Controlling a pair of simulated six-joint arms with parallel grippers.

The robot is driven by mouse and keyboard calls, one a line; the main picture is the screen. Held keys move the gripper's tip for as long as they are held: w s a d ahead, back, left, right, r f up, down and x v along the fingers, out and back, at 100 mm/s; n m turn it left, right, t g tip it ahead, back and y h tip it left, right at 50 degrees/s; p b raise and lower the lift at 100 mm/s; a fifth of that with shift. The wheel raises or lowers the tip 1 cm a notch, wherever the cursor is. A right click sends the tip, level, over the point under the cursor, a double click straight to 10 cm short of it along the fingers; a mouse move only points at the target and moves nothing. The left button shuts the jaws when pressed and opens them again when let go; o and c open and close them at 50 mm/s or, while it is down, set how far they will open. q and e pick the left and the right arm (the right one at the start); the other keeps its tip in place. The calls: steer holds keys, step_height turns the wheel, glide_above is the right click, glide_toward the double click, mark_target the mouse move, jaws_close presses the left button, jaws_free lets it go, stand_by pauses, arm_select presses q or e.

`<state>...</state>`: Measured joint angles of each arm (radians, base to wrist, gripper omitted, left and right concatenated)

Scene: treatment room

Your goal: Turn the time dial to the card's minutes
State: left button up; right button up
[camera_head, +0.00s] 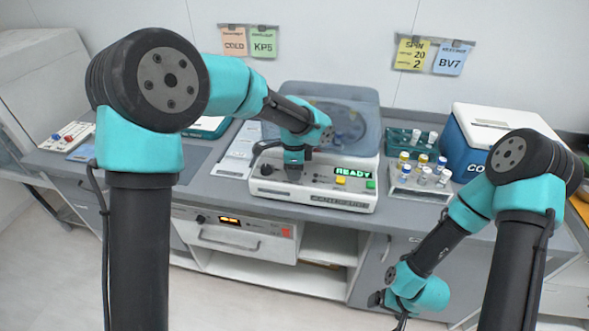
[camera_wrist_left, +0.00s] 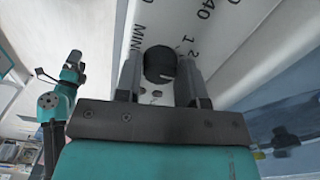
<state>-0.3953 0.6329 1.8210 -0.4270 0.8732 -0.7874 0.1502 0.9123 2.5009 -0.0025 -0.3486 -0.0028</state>
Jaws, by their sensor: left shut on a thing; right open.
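The centrifuge (camera_head: 335,200) stands on the counter with a green READY display on its front panel. My left gripper (camera_head: 293,172) is down at the left part of that panel and hides the dial there from the head view. In the left wrist view, the black round dial (camera_wrist_left: 158,64) sits between the two fingers of my left gripper (camera_wrist_left: 158,78), which are shut on it. The panel prints MIN, 1, 2 and 40 show near it; its pointer is unclear. The yellow card (camera_head: 411,54) on the wall reads SPIN, 20, 2. My right gripper (camera_head: 384,300) is open, low before the counter.
A yellow button (camera_head: 341,181) and a green button (camera_head: 370,184) are on the panel's right. A rack of capped vials (camera_head: 420,182) and a blue-and-white cooler box (camera_head: 490,135) stand to the right. Other wall cards read COLD, KP5 and BV7.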

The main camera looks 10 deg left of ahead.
arm_select(q)
steer(key=shift+n, duration=2.8)
steer(key=o, duration=0.9)
step_height(320, 180, up, 17)
steer(key=shift+r, duration=0.2)
